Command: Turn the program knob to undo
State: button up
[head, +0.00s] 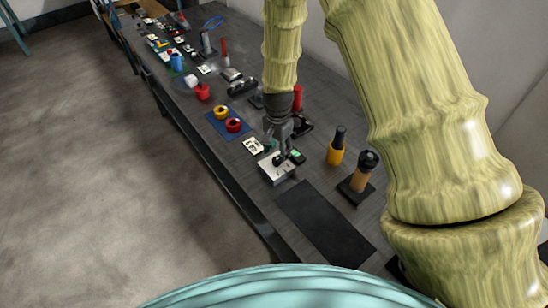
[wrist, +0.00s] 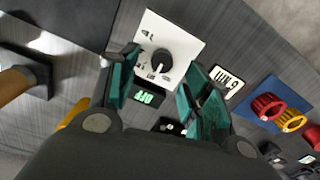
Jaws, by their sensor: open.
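The program knob (wrist: 162,60) is a round black dial with a pale pointer mark, set on a white square panel (wrist: 182,31) with small black labels. In the head view the panel (head: 268,174) is the top of a small box on the bench. My gripper (wrist: 161,70) is open, with its dark green fingers on either side of the knob in the wrist view. I cannot tell whether they touch it. In the head view my gripper (head: 281,150) points down over the box and hides much of the knob. A small green display (wrist: 147,97) seems to read OFF, upside down.
A white label card (wrist: 227,81) lies beside the box. A blue mat (head: 218,116) with red and yellow rings is farther along the bench. A yellow-based handle (head: 336,152) and a tan-black handle (head: 360,174) stand to the right. A dark flat mat (head: 325,222) is empty.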

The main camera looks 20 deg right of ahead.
aim_at(277, 160)
jog(key=shift+f+p, duration=0.75)
jog(key=shift+f, duration=1.8)
